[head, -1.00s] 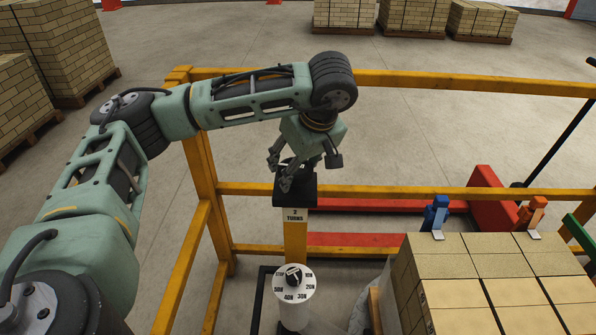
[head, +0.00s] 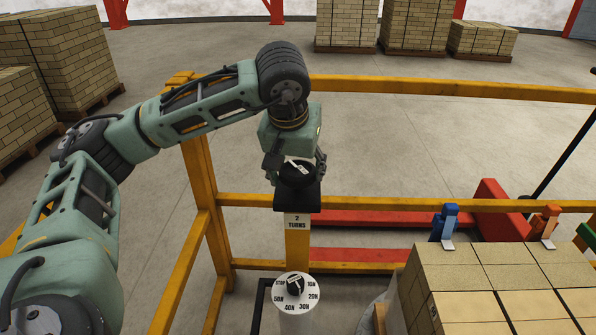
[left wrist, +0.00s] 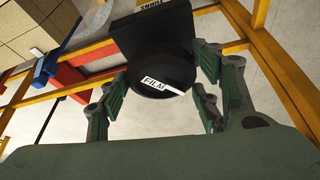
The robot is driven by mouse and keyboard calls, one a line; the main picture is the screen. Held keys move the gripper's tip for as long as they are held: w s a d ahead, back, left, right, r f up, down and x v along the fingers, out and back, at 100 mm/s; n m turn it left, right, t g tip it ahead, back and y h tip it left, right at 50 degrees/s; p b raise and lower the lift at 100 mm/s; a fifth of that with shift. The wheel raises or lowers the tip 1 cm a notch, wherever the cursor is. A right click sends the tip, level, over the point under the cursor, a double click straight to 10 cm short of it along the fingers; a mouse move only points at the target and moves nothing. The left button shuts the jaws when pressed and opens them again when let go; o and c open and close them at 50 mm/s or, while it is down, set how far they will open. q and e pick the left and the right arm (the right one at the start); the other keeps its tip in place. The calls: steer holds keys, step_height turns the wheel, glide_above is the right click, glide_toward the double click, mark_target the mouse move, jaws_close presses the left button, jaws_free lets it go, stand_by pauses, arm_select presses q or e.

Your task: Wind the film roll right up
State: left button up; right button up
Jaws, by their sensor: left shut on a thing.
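The black round film knob (head: 296,174) sits on a black block on top of a yellow post (head: 297,240) labelled "2 TURNS". In the left wrist view the knob (left wrist: 158,80) carries a white "FILM" label and a white pointer mark. My left gripper (head: 295,168) comes down over the knob from above, with its fingers on either side, shut on it. Below, a white dial (head: 296,293) has a black pointer knob, marked STOP and several newton values. No film roll can be made out clearly. My right gripper is not in view.
A yellow rail frame (head: 400,203) runs around the post. A brick stack (head: 490,285) with a blue clamp (head: 446,222) and an orange clamp (head: 546,222) on top stands at the lower right. Red metalwork (head: 497,205) lies behind. Open floor lies beyond the rails.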

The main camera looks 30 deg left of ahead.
arm_select(q)
steer(key=shift+r+m, duration=0.15)
steer(key=shift+m, duration=0.25)
steer(key=o, duration=1.1)
steer(key=v, duration=1.1)
steer(key=shift+s+r, duration=0.25)
steer(key=shift+r, duration=0.1)
